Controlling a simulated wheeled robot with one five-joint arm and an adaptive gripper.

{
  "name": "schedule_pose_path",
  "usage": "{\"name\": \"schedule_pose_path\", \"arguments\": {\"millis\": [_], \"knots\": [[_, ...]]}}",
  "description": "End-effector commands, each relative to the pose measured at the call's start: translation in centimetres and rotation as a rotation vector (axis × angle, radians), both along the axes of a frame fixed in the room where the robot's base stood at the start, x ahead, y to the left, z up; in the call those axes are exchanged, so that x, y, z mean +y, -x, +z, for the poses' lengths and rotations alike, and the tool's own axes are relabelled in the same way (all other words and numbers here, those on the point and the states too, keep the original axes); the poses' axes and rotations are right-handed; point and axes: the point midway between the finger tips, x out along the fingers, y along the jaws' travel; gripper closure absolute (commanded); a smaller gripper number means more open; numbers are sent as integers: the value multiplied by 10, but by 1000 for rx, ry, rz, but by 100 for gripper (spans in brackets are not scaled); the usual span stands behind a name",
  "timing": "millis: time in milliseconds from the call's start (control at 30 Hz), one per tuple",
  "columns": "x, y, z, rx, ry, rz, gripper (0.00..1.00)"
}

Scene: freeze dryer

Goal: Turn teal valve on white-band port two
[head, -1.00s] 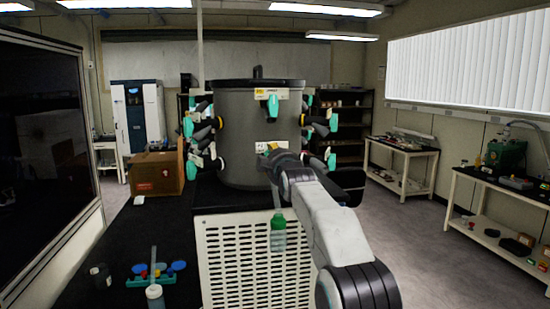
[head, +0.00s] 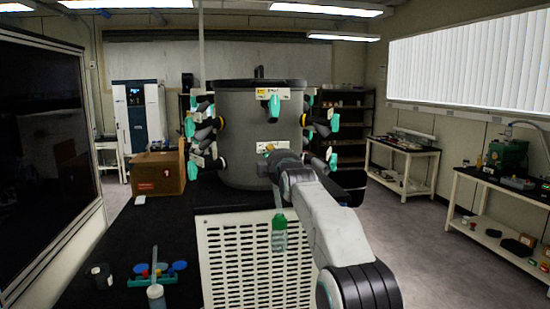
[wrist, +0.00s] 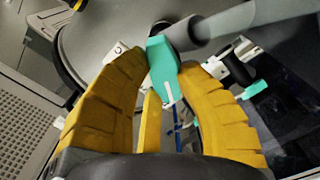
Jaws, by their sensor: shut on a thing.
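The grey drum (head: 230,135) of the freeze dryer carries several ports with teal valves around its wall. In the wrist view a teal valve (wrist: 162,62) with a white mark lies between the yellow fingertips of my gripper (wrist: 164,75). The fingers are shut on it. In the head view my gripper (head: 270,152) is at the lower front of the drum, and its own wrist hides most of the held valve. A white label (head: 267,146) shows just above it. The colour of the held port's band cannot be told.
Another teal valve (head: 274,104) hangs on the upper front of the drum. A second teal valve (wrist: 253,90) is right of my fingers. A green-capped bottle (head: 279,232) is before the white grille (head: 235,260). A cardboard box (head: 157,173) stands left.

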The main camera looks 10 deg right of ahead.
Motion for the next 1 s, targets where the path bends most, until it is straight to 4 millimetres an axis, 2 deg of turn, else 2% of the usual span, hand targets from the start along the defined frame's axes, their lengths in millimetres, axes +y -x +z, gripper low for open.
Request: {"name": "schedule_pose_path", "arguments": {"millis": [33, 67, 367, 767, 1000], "knots": [[0, 1, 5, -11, 1, 1, 100], [0, 1, 5, -11, 1, 1, 70], [0, 0, 2, -4, 0, 0, 44], [0, 3, 1, -1, 0, 0, 44], [0, 19, 1, 0, 0, 0, 44]]}}
